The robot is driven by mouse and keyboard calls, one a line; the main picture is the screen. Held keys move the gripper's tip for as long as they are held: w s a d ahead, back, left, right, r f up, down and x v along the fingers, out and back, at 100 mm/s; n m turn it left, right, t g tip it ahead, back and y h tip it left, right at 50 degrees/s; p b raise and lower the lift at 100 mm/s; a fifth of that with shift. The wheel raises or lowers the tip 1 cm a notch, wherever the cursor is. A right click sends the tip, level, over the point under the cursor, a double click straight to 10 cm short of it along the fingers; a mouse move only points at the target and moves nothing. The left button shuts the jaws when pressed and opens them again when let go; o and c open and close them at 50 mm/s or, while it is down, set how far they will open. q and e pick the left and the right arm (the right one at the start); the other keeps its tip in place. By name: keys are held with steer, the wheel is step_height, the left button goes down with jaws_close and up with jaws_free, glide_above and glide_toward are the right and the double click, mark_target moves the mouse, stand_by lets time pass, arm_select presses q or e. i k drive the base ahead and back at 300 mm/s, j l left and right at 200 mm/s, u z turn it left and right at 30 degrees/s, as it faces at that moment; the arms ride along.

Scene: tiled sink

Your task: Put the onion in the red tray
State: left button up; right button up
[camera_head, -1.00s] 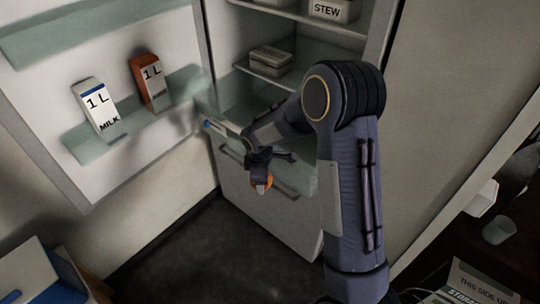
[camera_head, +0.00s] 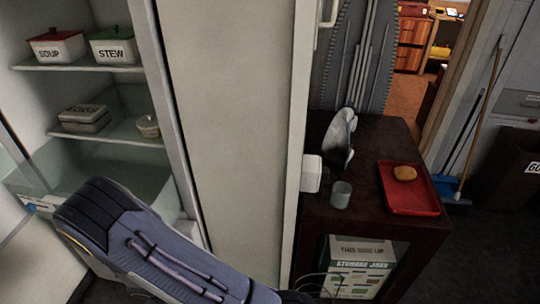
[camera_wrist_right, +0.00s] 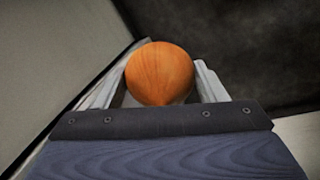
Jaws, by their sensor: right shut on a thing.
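An orange-brown onion (camera_wrist_right: 160,73) sits between the two fingers of my right gripper (camera_wrist_right: 158,85) in the right wrist view. The gripper is shut on it. In the head view my right arm crosses the lower left, but its gripper and the onion are out of the picture. The red tray (camera_head: 412,207) lies on a dark brown table at the right, well away from the arm. A yellow-brown rounded item, perhaps a potato or bread, lies on the tray near its far edge. My left gripper is not in view.
The open fridge (camera_head: 100,150) holds a SOUP container (camera_head: 57,47), a STEW container (camera_head: 113,48) and an egg box (camera_head: 85,118). A pale panel (camera_head: 228,130) stands between fridge and table (camera_head: 365,160). A cup (camera_head: 341,194) stands left of the tray. The tray's front is bare.

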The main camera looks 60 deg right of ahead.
mark_target(410, 199)
steer(key=k+l, duration=0.6)
steer(key=l, duration=0.15)
steer(key=k+l, duration=1.2)
steer(key=l, duration=0.25)
